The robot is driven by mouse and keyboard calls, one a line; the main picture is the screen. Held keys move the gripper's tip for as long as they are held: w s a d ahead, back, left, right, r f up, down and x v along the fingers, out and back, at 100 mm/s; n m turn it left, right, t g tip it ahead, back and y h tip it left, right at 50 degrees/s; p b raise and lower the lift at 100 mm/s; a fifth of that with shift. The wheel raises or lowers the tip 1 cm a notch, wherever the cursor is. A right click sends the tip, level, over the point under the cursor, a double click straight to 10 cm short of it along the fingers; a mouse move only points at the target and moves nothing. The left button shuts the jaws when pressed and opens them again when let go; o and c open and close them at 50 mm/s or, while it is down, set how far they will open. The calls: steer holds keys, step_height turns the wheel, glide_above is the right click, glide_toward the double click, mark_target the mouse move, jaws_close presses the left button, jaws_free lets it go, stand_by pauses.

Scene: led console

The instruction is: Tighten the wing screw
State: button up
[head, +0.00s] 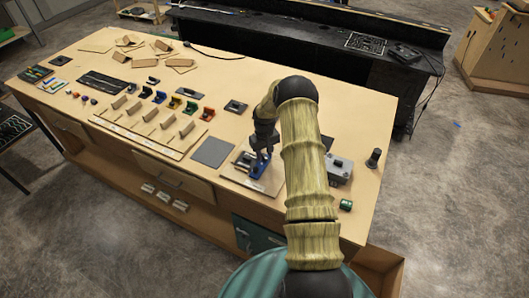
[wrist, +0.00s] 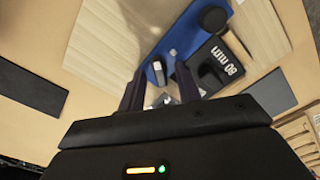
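A blue fixture (head: 261,167) stands on a light wooden board (head: 240,177) near the table's front edge. In the wrist view the blue fixture (wrist: 178,38) runs diagonally beyond my fingers, beside a black block marked "80 mm" (wrist: 217,66). My gripper (head: 262,153) points down over the fixture. In the wrist view its two dark fingers (wrist: 160,72) are apart. Small grey metal parts (wrist: 159,73) show between them; I cannot tell for certain which is the wing screw or whether a finger touches it.
A grey box (head: 339,168) and a dark upright peg (head: 374,158) stand to the right, with a green part (head: 346,205) nearer the edge.

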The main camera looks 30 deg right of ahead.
steer(key=shift+c, duration=0.2)
jaws_close()
